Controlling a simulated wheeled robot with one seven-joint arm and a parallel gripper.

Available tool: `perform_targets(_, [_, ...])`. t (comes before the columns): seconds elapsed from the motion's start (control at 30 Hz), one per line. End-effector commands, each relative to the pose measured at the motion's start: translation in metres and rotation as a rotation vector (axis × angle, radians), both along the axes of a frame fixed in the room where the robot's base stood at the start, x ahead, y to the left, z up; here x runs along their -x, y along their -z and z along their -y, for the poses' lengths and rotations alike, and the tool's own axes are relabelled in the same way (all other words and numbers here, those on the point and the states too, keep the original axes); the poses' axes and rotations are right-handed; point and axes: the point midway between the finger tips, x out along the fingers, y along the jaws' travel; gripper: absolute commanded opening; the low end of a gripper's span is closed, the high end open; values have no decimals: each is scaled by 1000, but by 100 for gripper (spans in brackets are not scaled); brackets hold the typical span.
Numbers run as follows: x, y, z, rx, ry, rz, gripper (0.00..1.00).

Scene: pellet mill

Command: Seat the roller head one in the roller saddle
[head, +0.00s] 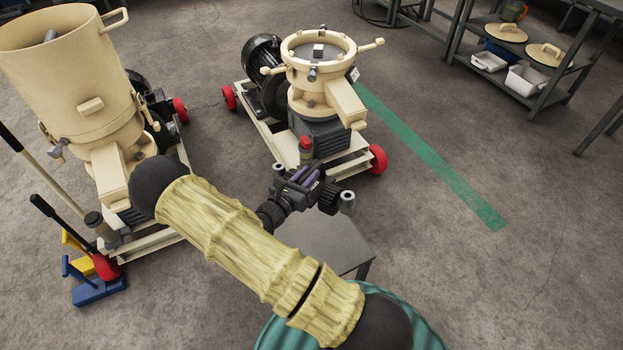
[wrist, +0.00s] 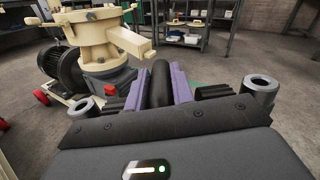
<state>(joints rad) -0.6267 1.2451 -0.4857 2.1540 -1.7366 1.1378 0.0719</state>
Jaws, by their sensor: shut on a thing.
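My gripper (head: 301,178) is shut on a dark roller head (head: 328,198), held above the floor in front of the open pellet mill. In the wrist view, my gripper's purple fingers (wrist: 159,88) close on the black rounded middle of the roller head (wrist: 216,91). A ribbed roller with a grey steel end sticks out on each side. The open mill (head: 318,72) stands beyond, apart from the roller head. Inside its cream ring is a small bright metal block (head: 318,50), perhaps part of the roller saddle; the saddle itself is not clear.
A second mill with a tall cream hopper (head: 70,75) stands at left, beside blue and yellow stands (head: 95,285). A grey table (head: 322,235) is below my gripper. Shelving (head: 540,95) with lids and bins is at upper right. Floor at right is clear, with a green stripe (head: 440,165).

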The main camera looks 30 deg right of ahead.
Motion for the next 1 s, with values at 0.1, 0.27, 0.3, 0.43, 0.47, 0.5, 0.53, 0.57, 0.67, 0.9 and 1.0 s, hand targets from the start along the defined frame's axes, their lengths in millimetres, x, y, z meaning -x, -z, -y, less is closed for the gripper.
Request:
perform_targets(0.1, [-6,-30,-3,16,-67,12,0])
perform_targets(0.27, [-13,-50,-9,15,-164,11,0])
perform_targets(0.3, [-14,-55,-11,16,-188,13,0])
perform_targets(0.43, [-19,-69,-18,16,-268,12,0])
perform_targets(0.47, [-21,-73,-20,16,-287,13,0])
perform_targets(0.5, [-22,-77,-22,16,-310,12,0])
perform_targets(0.53, [-23,-80,-23,16,-327,13,0])
perform_targets(0.57, [-24,-83,-25,15,-347,12,0])
perform_targets(0.67, [-27,-93,-31,16,-408,13,0])
perform_targets(0.9, [-33,-116,-46,15,-551,14,0])
perform_targets(1.0, [-34,-124,-52,16,-609,13,0])
